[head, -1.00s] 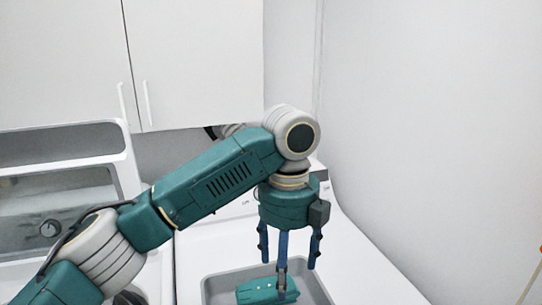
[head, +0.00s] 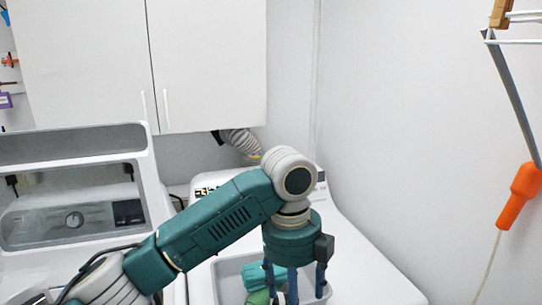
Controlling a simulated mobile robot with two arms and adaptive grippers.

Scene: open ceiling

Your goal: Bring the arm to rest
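My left arm comes in from the lower left and bends down at a grey wrist joint. Its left gripper (head: 295,285) points down over a pale grey tray (head: 232,270) on the white machine top. The blue fingers stand apart, and I see nothing held between them. A teal item (head: 257,274) and a green item (head: 260,297) lie in the tray just left of the fingers, partly hidden by them. The fingertips are near the picture's bottom edge. My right gripper is not in view.
A white washer-like machine (head: 75,140) with a dial stands at left. White cabinets (head: 90,65) hang above, with a grey hose (head: 241,140) below them. An orange-handled tool (head: 520,195) hangs by the right wall. The white surface right of the tray is clear.

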